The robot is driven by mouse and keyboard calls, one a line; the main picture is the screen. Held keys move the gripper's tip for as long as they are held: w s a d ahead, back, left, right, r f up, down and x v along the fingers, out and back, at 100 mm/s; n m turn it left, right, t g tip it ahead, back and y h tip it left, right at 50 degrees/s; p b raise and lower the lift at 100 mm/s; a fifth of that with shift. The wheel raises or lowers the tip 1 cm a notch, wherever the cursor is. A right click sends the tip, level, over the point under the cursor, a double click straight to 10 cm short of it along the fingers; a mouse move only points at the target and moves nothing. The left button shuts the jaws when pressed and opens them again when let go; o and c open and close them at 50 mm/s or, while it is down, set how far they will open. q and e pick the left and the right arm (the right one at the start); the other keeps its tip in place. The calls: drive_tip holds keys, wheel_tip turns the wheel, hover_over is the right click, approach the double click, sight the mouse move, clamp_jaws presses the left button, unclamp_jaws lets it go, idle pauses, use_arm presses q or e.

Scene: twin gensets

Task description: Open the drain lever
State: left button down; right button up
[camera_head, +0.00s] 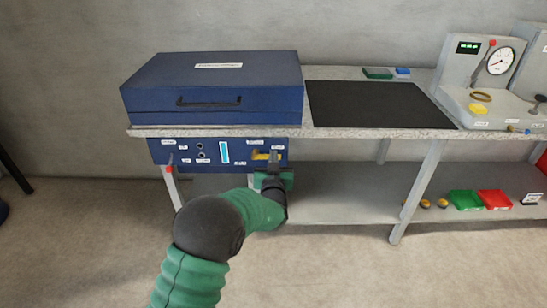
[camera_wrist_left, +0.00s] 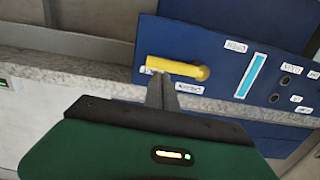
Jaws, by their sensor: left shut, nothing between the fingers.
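The drain lever is a yellow handle (camera_head: 261,156) at the right end of the blue control panel (camera_head: 215,165) under the bench top. In the left wrist view the yellow lever (camera_wrist_left: 178,67) lies nearly along the panel, its rounded hub at its right end. My right gripper is not in view.
A blue lidded case (camera_head: 215,90) stands on the bench above the panel, with a black mat (camera_head: 375,104) to its right. A red-tipped lever (camera_head: 169,169) is at the panel's left end. Green (camera_head: 466,200) and red (camera_head: 494,199) trays sit on the lower shelf.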

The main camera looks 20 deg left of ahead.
use_arm(q)
drive_tip(key=a+f+m+p, duration=0.1)
drive_tip(key=f+m+p, duration=0.1)
drive_tip(key=m, duration=0.3)
drive_tip(key=a+f+m+p, duration=0.1)
drive_tip(key=f+m+p, duration=0.1)
drive_tip(key=m, duration=0.3)
drive_tip(key=s+a+f+m+y+p, duration=0.1)
drive_tip(key=f+m+p, duration=0.1)
drive_tip(key=f+m, duration=0.2)
drive_tip(key=shift+f+m, duration=0.1)
drive_tip(key=shift+m, duration=1)
drive_tip(key=shift+a+f, duration=0.1)
drive_tip(key=shift+a, duration=0.35)
drive_tip(key=shift+f, duration=0.1)
